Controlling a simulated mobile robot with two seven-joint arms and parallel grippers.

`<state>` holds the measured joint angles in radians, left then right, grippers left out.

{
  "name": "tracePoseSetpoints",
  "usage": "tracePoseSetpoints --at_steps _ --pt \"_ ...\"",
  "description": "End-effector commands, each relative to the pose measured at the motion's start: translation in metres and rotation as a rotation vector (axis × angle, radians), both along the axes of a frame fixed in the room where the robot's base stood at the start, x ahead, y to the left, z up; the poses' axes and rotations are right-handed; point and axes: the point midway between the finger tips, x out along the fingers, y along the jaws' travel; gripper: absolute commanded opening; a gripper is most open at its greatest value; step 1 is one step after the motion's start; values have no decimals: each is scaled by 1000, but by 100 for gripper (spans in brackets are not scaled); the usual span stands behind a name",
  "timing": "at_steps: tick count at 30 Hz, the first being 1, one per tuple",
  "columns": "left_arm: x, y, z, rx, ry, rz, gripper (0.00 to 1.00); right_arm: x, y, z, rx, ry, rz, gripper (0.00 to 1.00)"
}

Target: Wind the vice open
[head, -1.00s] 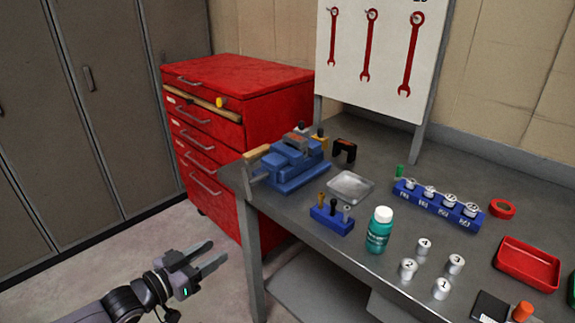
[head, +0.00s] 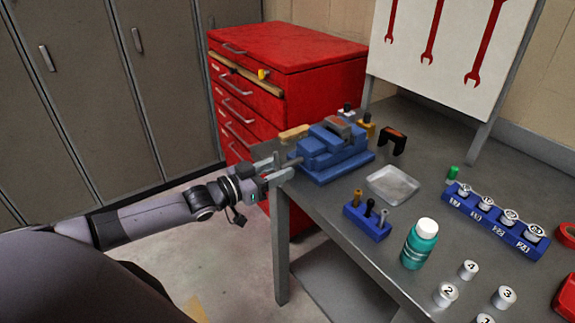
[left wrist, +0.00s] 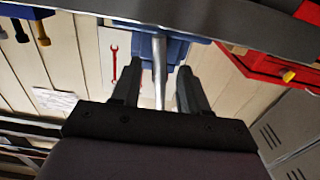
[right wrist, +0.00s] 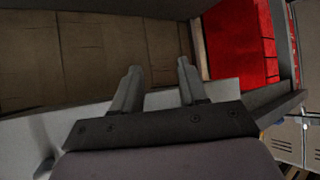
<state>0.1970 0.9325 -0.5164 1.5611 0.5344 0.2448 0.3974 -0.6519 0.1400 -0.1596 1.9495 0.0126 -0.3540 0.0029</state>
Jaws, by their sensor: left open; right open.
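The blue vice (head: 335,150) stands on the near left corner of the grey bench. A wooden-coloured handle (head: 294,132) shows at its left end, and a metal rod (head: 294,162) sticks out below it. My left gripper (head: 279,171) is open beside this end, just off the bench edge. In the left wrist view the rod (left wrist: 159,72) lines up between the open fingers, with the blue vice (left wrist: 175,50) behind; I cannot tell whether the fingers surround it. My right gripper (right wrist: 157,84) is open and empty in the right wrist view; it is outside the head view.
A red drawer cabinet (head: 290,50) stands behind the vice. On the bench are a metal tray (head: 392,185), a blue holder (head: 367,222), a green bottle (head: 420,243) and several white weights. A black bracket (head: 393,140) stands right of the vice. Floor is clear left of the bench.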

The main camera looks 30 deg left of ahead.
Motion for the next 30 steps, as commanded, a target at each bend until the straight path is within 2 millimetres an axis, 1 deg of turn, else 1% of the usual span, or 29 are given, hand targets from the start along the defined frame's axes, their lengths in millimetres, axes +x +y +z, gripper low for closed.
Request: tracePoseSetpoints --at_steps 3,9,21,23,24,25,26,30 --pt "12 -5 1 -1 -2 0 44 0 0 0 0 0 0 43" --pt "24 -10 0 -1 -1 0 44 0 0 0 0 0 0 43" --pt "27 -12 0 0 1 -1 44 0 0 1 0 -1 0 43" --pt "27 -12 0 0 1 -1 25 1 0 1 0 -1 0 43" --pt "27 -12 0 0 1 -1 12 1 0 1 0 -1 0 43" --pt "27 -12 0 0 1 -1 2 1 0 1 0 -1 0 43" --pt "27 -12 0 0 0 -1 0 1 0 1 0 -2 0 43" --pt "27 -12 0 0 1 -1 0 1 0 1 0 -2 -1 43"
